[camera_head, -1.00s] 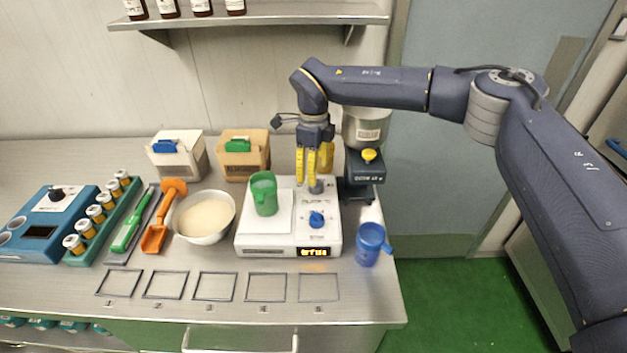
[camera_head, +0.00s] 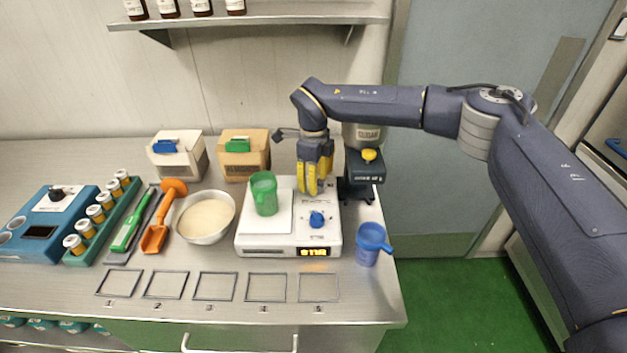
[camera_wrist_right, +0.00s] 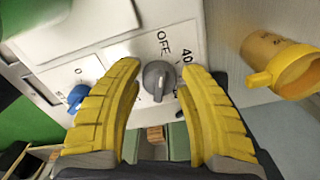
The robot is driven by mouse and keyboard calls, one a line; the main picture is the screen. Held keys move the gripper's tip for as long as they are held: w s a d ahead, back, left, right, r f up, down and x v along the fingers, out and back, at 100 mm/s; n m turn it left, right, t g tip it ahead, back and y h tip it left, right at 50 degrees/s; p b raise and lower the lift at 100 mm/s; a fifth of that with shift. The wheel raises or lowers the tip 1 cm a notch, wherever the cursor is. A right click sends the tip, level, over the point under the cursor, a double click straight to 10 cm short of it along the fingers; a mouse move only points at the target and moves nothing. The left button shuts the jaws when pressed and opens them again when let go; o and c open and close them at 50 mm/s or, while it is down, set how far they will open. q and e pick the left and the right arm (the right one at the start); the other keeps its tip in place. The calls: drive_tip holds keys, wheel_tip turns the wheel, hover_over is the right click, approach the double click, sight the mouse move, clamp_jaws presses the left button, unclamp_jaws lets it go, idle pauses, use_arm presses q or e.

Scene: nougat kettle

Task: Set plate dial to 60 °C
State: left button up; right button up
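The white hot plate (camera_head: 270,250) stands on the bench with a blue knob (camera_head: 316,219) and a lit yellow display (camera_head: 314,252) too small to read. The grey dial (camera_wrist_right: 158,78) shows in the right wrist view, with OFF and 40 printed beside it; other marks are hidden. I cannot tell its exact setting. My right gripper (camera_head: 315,187) points down over the back right of the plate and hides the grey dial in the head view. Its yellow fingers (camera_wrist_right: 160,70) are open on either side of the dial, with gaps showing. My left gripper is not in view.
A green jug (camera_head: 264,196) stands on the plate's left part. A dispenser (camera_head: 364,168) stands close behind right, a blue jug (camera_head: 369,242) to the right, and a bowl (camera_head: 205,217) to the left. Marked squares (camera_head: 267,288) on the front bench are empty.

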clamp_jaws()
drive_tip(key=shift+f+m, duration=0.1)
drive_tip(key=shift+m, duration=0.2)
drive_tip(key=m, duration=0.3)
drive_tip(key=shift+d+m, duration=0.15)
drive_tip(key=shift+m, duration=0.25)
drive_tip(key=m, duration=0.4)
drive_tip(key=shift+w+d+m, duration=0.1)
drive_tip(key=shift+d+m, duration=0.05)
drive_tip(key=shift+m, duration=0.15)
drive_tip(key=m, duration=0.4)
drive_tip(key=shift+d+f, duration=0.1)
drive_tip(key=shift+d, duration=0.05)
drive_tip(key=m, duration=0.4)
drive_tip(key=shift+d, duration=0.1)
drive_tip(key=shift+m, duration=0.5)
